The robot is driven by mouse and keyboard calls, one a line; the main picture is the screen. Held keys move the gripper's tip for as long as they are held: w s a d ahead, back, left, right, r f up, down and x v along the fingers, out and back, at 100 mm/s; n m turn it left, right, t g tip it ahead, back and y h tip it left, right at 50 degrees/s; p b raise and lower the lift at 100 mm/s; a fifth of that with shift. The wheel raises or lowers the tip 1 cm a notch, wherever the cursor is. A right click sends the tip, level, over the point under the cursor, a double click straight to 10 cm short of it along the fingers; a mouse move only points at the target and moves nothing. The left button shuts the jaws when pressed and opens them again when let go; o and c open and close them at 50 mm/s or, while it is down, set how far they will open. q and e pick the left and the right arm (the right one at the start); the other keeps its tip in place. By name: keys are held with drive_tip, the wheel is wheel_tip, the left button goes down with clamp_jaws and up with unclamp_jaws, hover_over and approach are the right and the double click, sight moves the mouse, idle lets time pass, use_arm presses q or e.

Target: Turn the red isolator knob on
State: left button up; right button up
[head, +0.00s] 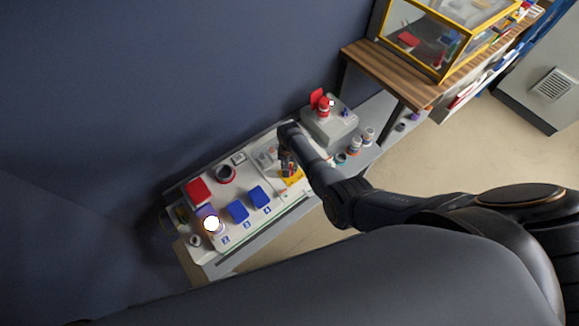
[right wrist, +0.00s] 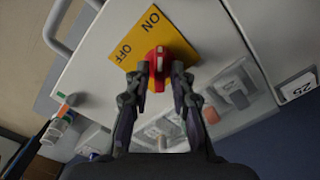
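The red isolator knob (right wrist: 158,60) sits on a yellow plate (right wrist: 182,48) marked ON and OFF in the right wrist view. Its pale stripe runs up the picture, roughly toward the ON mark. My left gripper is not in view.
Blue covers (head: 259,197), a red block (head: 198,191) and a glowing lamp (head: 211,223) are on the panel's left part. A grey box with a red button (head: 324,106) stands right of my gripper, with small bottles (head: 368,135) beside it. A wooden table (head: 415,88) stands behind.

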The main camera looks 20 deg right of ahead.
drive_tip(key=shift+o, duration=0.5)
drive_tip(key=shift+r, duration=0.2)
wheel_tip(320, 180, up, 12)
drive_tip(key=shift+f, duration=0.2)
